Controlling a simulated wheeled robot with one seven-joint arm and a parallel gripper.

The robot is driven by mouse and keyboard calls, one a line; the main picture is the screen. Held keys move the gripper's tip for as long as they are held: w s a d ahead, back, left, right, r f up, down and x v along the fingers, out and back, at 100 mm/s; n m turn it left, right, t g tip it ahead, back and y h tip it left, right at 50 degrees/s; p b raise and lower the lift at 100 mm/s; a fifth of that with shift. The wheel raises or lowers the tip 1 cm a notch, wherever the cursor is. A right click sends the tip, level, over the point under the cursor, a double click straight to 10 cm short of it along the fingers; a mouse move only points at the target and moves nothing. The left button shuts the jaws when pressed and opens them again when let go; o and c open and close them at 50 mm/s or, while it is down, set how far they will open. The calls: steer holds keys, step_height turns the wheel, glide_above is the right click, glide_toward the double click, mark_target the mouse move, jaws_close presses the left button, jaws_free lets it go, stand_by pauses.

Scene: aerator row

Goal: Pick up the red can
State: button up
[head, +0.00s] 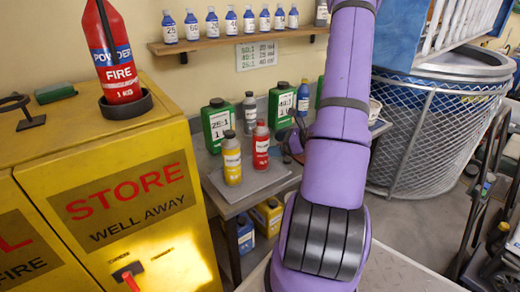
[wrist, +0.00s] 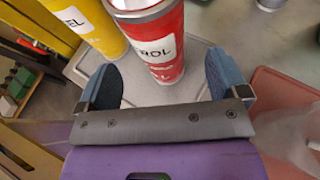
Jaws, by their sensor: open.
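The red can (head: 261,150) stands upright on a grey tray (head: 256,188) on the bench in the head view. It has a white label and a grey top. In the wrist view the red can (wrist: 166,72) stands at and between the fingertips of my gripper (wrist: 160,64). The blue-grey fingers are apart, one on each side, with gaps visible beside the can. In the head view my purple arm hides most of the gripper. A yellow can (head: 232,162) stands close left of the red can; it also shows in the wrist view (wrist: 95,28).
Green jugs (head: 217,124) and a grey bottle (head: 250,112) stand behind the cans. A yellow cabinet (head: 110,150) is at the left, with a red fire extinguisher (head: 112,60) on top. A shelf (head: 240,40) of small bottles hangs above. A large mesh basket (head: 430,130) stands right.

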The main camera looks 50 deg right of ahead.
mark_target(263, 145)
steer(key=shift+r+x, duration=0.15)
steer(key=shift+x, duration=1.25)
steer(key=shift+r+x, duration=0.1)
steer(key=shift+x, duration=1.3)
steer(key=shift+w+a, duration=0.1)
steer(key=c, duration=1.1)
